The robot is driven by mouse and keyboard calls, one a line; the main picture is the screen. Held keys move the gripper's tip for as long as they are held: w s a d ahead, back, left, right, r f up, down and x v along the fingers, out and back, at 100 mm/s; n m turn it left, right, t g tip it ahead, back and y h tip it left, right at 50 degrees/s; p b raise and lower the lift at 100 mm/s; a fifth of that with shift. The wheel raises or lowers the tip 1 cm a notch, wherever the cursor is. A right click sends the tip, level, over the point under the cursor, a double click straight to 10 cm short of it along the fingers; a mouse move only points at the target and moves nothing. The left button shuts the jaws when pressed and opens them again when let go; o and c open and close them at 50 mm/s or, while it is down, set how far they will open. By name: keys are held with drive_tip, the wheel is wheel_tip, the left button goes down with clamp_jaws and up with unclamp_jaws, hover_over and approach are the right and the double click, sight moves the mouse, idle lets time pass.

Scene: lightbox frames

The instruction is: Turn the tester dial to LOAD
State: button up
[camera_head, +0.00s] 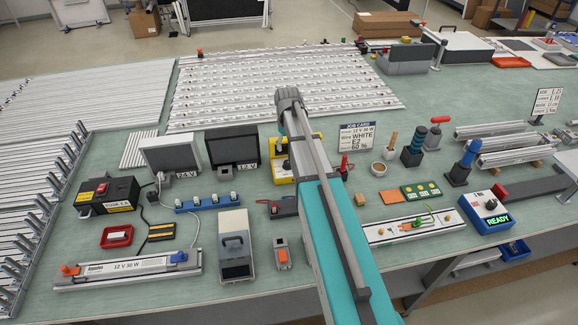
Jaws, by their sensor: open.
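The tester appears to be the blue box (487,212) at the right of the bench. Its green lit display (498,221) reads READY, and a small pale round knob (491,204) sits on its top face. The knob's pointer and labels are too small to read. My gripper (289,99) is at the far end of my arm, over the bench left of centre, well to the left of and beyond the tester. It is open, and its fingertips are hard to make out. It is away from the tester and I see nothing held in it.
A job card (360,138) reads 12 V 30 W, WHITE, 60 %. A lamp fixture (411,226) lies left of the tester, and a blue-handled tool (462,163) stands behind it. A dark red-ended bar (512,187) lies close at its right. My arm crosses the bench's middle.

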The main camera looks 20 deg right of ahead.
sight(288, 162)
drive_tip(key=shift+f+b, duration=4.3)
drive_tip(key=shift+f, duration=0.25)
clamp_jaws()
drive_tip(key=shift+d, duration=0.2)
drive_tip(key=shift+a, duration=0.1)
